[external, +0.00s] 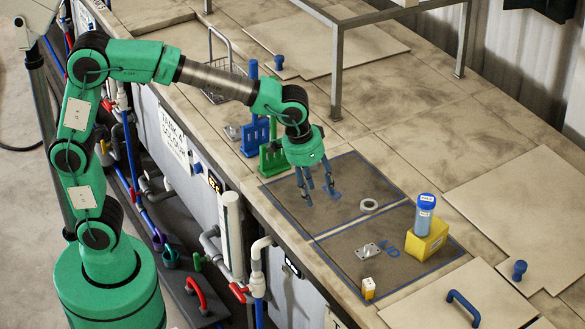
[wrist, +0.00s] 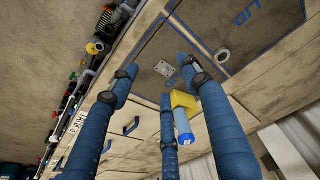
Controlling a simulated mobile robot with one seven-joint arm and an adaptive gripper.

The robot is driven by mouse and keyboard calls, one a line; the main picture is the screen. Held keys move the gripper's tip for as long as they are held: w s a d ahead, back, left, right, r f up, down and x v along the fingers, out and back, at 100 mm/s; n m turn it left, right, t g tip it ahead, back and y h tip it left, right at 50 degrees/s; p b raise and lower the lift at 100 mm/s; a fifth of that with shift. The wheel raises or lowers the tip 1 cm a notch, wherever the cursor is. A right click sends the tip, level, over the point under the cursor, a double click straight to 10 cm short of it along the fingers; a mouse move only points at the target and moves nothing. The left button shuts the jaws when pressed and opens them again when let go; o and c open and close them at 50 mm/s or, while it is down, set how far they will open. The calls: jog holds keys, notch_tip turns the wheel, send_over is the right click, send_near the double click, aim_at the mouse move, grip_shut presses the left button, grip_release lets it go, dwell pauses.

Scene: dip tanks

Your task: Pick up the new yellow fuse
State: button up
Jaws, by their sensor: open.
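A small yellow block with a white top (external: 368,288), which looks like the fuse, stands near the front corner of the blue-outlined area on the bench. My gripper (external: 318,190) is open and empty, hanging over the far left part of the outlined area, apart from the fuse. Its blue fingers (wrist: 165,95) spread wide in the wrist view.
A yellow holder (external: 427,241) with a blue-capped bottle (external: 426,212) stands right of the fuse. A metal plate (external: 368,251) and a ring (external: 369,206) lie in the outlined area. Green (external: 273,160) and blue (external: 255,138) racks stand left of my gripper.

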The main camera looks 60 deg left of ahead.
jog(key=w+d+f+p, duration=0.2)
jog(key=d+p, duration=0.2)
jog(key=d, duration=0.9)
jog(key=g+p, duration=0.1)
jog(key=p, duration=0.2)
send_over(369, 282)
jog(key=s, duration=0.2)
notch_tip(369, 282, down, 4)
jog(key=shift+m+y, duration=0.3)
jog(key=shift+m, duration=0.1)
jog(key=shift+w+f, duration=0.1)
jog(key=shift+w+f, duration=0.15)
jog(key=shift+f, duration=1.25)
jog(key=shift+w+f, duration=0.2)
jog(key=shift+f, duration=1.2)
jog(key=shift+w+f, duration=0.15)
jog(key=shift+f, duration=1.25)
jog(key=shift+f, duration=0.15)
jog(key=shift+w+f+p, duration=0.2)
jog(key=shift+f, duration=1.05)
jog(key=shift+w+f+p, duration=0.15)
jog(key=shift+f, duration=1.05)
